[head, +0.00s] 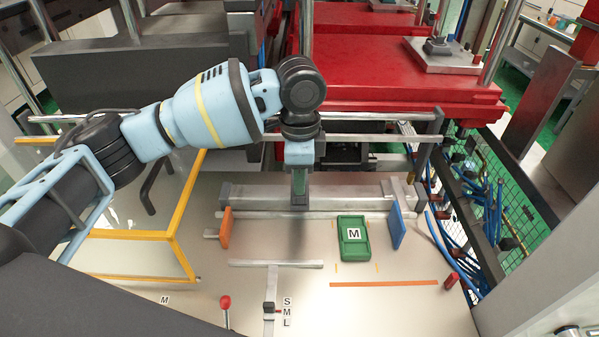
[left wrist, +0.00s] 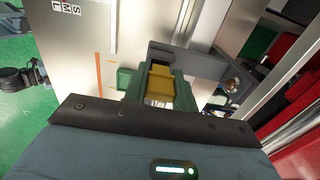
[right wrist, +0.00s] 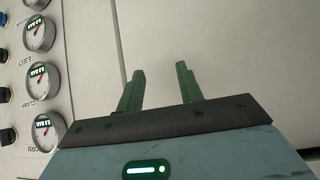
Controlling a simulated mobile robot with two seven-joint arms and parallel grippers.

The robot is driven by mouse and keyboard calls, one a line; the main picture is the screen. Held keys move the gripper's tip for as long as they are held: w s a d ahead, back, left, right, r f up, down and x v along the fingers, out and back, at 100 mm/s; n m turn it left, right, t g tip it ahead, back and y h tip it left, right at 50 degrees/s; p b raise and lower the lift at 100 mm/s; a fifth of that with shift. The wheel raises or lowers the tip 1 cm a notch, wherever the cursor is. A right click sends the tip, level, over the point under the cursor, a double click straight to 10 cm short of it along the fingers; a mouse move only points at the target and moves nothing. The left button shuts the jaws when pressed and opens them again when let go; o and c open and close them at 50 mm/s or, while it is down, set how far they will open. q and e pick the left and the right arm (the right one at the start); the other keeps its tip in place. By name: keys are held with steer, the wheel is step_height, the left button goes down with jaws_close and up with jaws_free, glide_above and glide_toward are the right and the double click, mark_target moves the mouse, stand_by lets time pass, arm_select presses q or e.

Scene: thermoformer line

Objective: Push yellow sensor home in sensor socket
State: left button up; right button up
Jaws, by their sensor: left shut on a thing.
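My left gripper (head: 300,188) points down at the grey rail in the head view. In the left wrist view its green fingers (left wrist: 161,92) are shut on the yellow sensor (left wrist: 160,80). In the head view the sensor is hidden behind the gripper and wrist. A dark grey bracket (left wrist: 185,57) lies just beyond the sensor in the left wrist view. I cannot tell which part is the socket or how deep the sensor sits. My right gripper (right wrist: 160,82) is open and empty in front of a pale panel; it is not in the head view.
A green block marked M (head: 353,244) stands between an orange plate (head: 225,228) and a blue plate (head: 396,228). A red-knobbed lever (head: 225,303) stands in front. Red press plates (head: 390,60) are behind. Gauges (right wrist: 39,35) line the panel near my right gripper.

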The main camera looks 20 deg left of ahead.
arm_select(q)
steer(key=shift+f, duration=0.65)
steer(key=o, duration=1.1)
steer(key=shift+f, duration=0.1)
steer(key=shift+c, duration=0.2)
step_height(320, 180, up, 8)
steer(key=shift+f, duration=0.1)
